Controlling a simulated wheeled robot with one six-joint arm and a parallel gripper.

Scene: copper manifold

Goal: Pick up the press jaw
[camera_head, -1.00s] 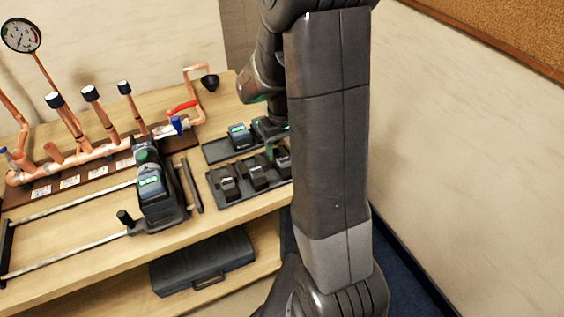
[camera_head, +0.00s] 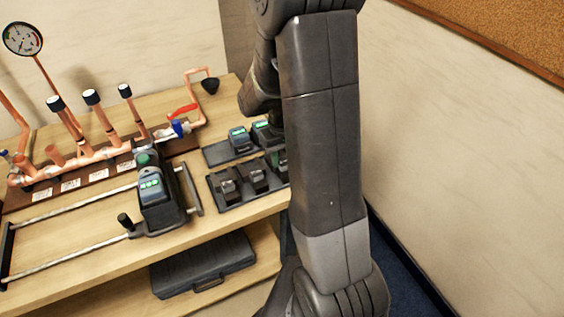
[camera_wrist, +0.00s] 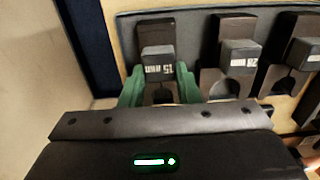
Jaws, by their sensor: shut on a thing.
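The press jaw marked 15 mm (camera_wrist: 159,64) is a dark block with a grey label face, seen in the wrist view. The green fingers of my gripper (camera_wrist: 159,88) stand on both sides of it, shut on it. It appears still at its place on the dark tray (camera_wrist: 187,17); I cannot tell whether it is lifted. Two more press jaws stand to its right, a middle one (camera_wrist: 236,60) and another one (camera_wrist: 298,54) at the picture's edge. In the head view my arm hides most of the gripper and the held jaw.
In the head view a press tool (camera_head: 158,195) sits on rails on the wooden bench (camera_head: 95,250). The copper manifold (camera_head: 85,165) with a gauge (camera_head: 22,38) stands behind it. A battery tray (camera_head: 225,152) lies behind the jaw tray (camera_head: 238,203). A dark case (camera_head: 205,265) lies on the lower shelf.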

